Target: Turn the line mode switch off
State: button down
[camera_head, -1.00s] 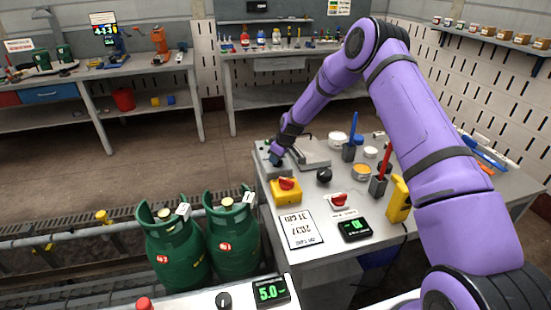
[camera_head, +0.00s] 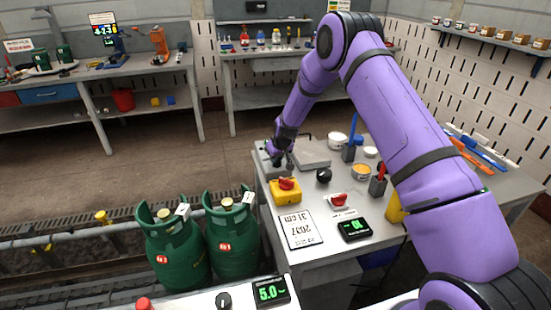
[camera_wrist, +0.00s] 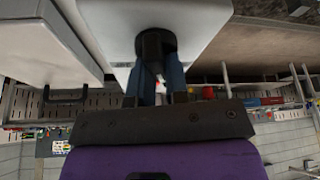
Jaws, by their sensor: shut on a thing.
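My gripper (camera_head: 280,160) reaches down to a grey box (camera_head: 262,156) at the table's far left corner. In the wrist view my gripper (camera_wrist: 157,88) has its two blue-grey fingers closed on either side of a black switch knob (camera_wrist: 155,43) on the face of that pale grey box (camera_wrist: 110,20). The fingers hide much of the knob, and I see no readable label on it. In the head view the knob is hidden behind my gripper.
Close by stand a yellow box with a red knob (camera_head: 286,190), a black knob (camera_head: 324,175) and a red switch (camera_head: 338,200). A grey lidded block (camera_head: 312,154) lies right of my gripper. Green gas cylinders (camera_head: 232,240) stand left of the table.

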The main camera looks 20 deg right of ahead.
jog(key=shift+m+h, duration=0.7)
jog(key=shift+m, duration=0.8)
jog(key=shift+d, duration=0.1)
jog(key=c, duration=1.1)
grip_release()
jog(key=shift+r, duration=0.1)
jog(key=v, duration=1)
jog(key=shift+s+r, duration=0.2)
jog(key=shift+r, duration=0.05)
